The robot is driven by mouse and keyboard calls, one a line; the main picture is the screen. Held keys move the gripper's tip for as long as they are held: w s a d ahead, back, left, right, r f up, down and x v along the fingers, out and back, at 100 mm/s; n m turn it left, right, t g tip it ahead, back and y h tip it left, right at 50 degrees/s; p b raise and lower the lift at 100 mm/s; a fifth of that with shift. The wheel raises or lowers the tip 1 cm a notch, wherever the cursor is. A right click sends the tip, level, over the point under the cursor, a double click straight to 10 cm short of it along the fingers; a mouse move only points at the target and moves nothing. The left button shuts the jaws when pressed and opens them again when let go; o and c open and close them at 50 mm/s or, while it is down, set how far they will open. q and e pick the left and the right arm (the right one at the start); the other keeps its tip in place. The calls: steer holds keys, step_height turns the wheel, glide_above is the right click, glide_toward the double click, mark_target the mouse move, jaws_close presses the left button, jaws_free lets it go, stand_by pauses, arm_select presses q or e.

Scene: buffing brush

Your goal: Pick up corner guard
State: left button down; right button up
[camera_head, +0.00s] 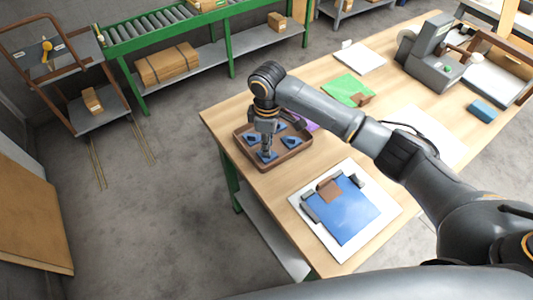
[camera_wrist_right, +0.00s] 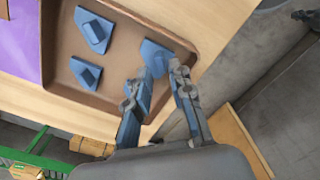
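Several blue corner guards lie in a brown tray (camera_head: 241,150) at the table's near-left corner. My right gripper (camera_head: 267,149) points down into the tray over the nearest corner guard (camera_head: 267,158). In the right wrist view my right gripper (camera_wrist_right: 154,78) has its fingers apart, with that blue corner guard (camera_wrist_right: 155,57) at and between the tips. Contact between fingers and guard cannot be made out. Other corner guards (camera_wrist_right: 94,30) and (camera_wrist_right: 86,73) lie apart from the fingers, inside the tray (camera_wrist_right: 60,50). My left gripper is not in view.
A white board with a blue plate (camera_head: 345,212) lies nearer on the table. A purple sheet (camera_head: 308,122) is beside the tray, partly behind my right arm. A green sheet (camera_head: 345,88) and a grey machine (camera_head: 428,55) are farther back. The tray stands close to the table edge.

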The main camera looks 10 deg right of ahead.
steer(key=shift+s+d+f, duration=0.1)
steer(key=shift+d+f, duration=0.1)
steer(key=shift+f, duration=1.7)
jaws_close()
steer(key=shift+r, duration=0.15)
